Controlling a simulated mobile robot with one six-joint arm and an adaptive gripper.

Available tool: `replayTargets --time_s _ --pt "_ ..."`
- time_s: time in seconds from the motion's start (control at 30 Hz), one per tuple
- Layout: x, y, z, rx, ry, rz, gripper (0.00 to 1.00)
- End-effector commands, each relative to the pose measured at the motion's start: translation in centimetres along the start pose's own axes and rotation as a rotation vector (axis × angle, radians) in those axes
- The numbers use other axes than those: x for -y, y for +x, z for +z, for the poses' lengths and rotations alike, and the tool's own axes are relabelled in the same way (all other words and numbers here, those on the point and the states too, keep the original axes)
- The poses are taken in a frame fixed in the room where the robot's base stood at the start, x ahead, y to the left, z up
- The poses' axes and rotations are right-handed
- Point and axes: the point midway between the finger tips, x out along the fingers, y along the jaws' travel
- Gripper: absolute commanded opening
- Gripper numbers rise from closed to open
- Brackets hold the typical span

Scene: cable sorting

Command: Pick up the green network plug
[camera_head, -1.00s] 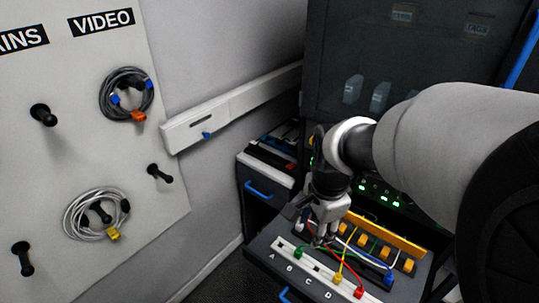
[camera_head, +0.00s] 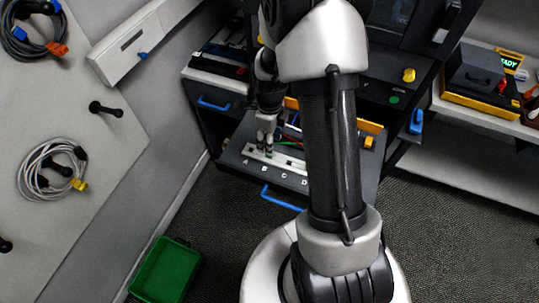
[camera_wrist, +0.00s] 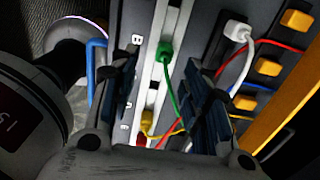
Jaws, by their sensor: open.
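The green network plug (camera_wrist: 165,50) sits on a pale slotted rail (camera_wrist: 179,28) in the wrist view, its green cable running down the picture. My gripper (camera_wrist: 161,62) is open, with one dark finger on each side of the plug in the picture. I cannot tell whether a finger touches it. In the head view my gripper (camera_head: 267,152) points down at the left part of the lettered panel (camera_head: 231,157). The green plug is hard to make out there; part of the green cable (camera_head: 288,143) shows.
A white plug (camera_wrist: 237,30) on a white cable lies right of the green one. A yellow plug (camera_wrist: 147,119) and crossing red and yellow cables are close below. Orange blocks (camera_wrist: 268,66) line the right. A green bin (camera_head: 167,270) stands on the floor.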

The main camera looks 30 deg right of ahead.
Motion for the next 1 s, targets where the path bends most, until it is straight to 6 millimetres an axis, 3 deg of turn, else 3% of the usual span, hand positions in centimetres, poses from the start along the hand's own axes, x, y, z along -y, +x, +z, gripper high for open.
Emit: replayTargets --time_s 0.1,0.37,0.67,0.9,1.0 --pt "0.0 1.8 0.0 -0.001 -0.001 0.001 0.43" --pt "0.1 3.1 0.0 -0.001 -0.001 0.001 0.43" --pt "0.5 7.3 0.2 -0.001 -0.001 0.001 0.43" --pt "0.6 7.4 0.2 0.001 -0.001 -0.001 0.43" --pt "0.6 7.4 0.2 0.0 -0.001 -0.001 0.37"
